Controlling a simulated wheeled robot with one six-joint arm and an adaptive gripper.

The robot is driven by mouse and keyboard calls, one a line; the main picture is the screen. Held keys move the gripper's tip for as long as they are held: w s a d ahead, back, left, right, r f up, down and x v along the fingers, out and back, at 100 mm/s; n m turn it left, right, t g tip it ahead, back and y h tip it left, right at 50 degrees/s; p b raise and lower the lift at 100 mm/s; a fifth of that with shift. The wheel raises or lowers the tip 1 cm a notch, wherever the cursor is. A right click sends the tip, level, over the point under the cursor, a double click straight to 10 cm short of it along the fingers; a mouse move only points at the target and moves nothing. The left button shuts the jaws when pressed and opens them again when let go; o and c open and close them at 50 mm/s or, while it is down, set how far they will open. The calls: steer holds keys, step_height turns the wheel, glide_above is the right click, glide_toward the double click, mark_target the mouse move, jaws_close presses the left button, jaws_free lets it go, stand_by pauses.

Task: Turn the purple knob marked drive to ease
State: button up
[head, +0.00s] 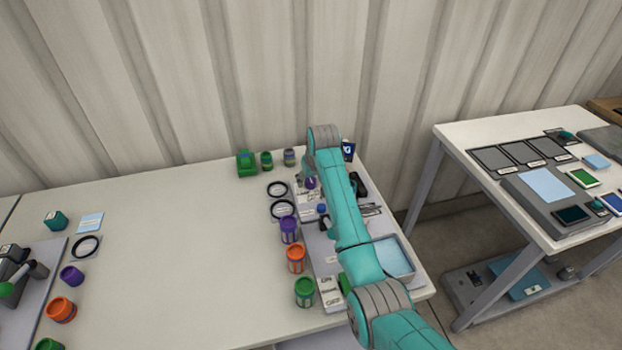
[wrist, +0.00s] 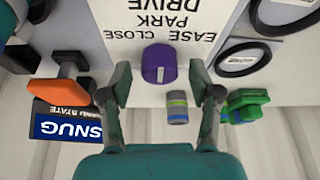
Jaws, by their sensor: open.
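The purple knob (wrist: 160,64) is in the middle of the wrist view, with a white line mark on its face. The label plate (wrist: 152,22) beside it reads DRIVE, PARK, EASE and CLOSE, upside down in this view. My gripper (wrist: 164,84) is open, with one finger on each side of the knob and a gap on both sides. Whether the fingertips are level with the knob cannot be told. In the head view the purple knob (head: 310,183) shows small beside my arm, which hides much of the panel and my gripper.
An orange-handled part (wrist: 66,84) and a SNUG state sign (wrist: 66,127) are left of my gripper in the wrist view. A striped cylinder (wrist: 177,107), a green object (wrist: 246,104) and black rings (wrist: 244,57) are near. The table's middle (head: 180,220) is clear.

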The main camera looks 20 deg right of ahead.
steer(key=c, duration=1.1)
steer(key=shift+c, duration=0.2)
steer(key=shift+m, duration=0.3)
steer(key=m+h, duration=0.1)
steer(key=m, duration=0.1)
steer(key=m+h, duration=0.1)
steer(key=m, duration=0.1)
steer(key=shift+a+m, duration=0.2)
steer(key=shift+m, duration=0.1)
steer(key=m+g+h, duration=0.1)
steer(key=m, duration=0.3)
steer(key=shift+m, duration=0.3)
steer(key=shift+g+h, duration=0.3)
steer(key=o, duration=1.1)
steer(key=shift+o, duration=0.2)
